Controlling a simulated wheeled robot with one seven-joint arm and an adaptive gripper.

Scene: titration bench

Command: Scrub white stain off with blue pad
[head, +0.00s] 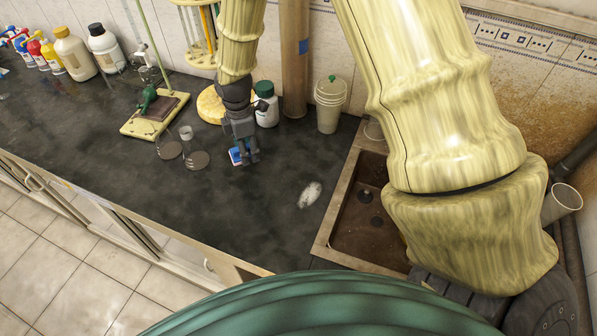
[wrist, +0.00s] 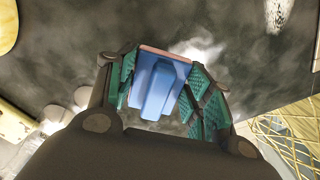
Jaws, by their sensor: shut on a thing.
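The blue pad (head: 235,157) is held at the tip of my gripper (head: 243,157), low over the dark bench. In the wrist view the pad (wrist: 160,87) sits between the two green-lined fingers of my gripper (wrist: 160,95), which are shut on its sides. A thin pinkish edge shows along its far side. I cannot tell whether the pad touches the bench. The white stain (head: 310,195) is an elongated smear on the bench, to the right of and nearer than the gripper, apart from the pad. A white speckled patch at the wrist view's top right may be this stain.
A sunken brown sink (head: 370,235) lies right of the stain. Glass flasks (head: 195,159) stand left of the gripper. A white bottle (head: 266,105) and stacked cups (head: 329,105) stand behind it. The bench between pad and stain is clear.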

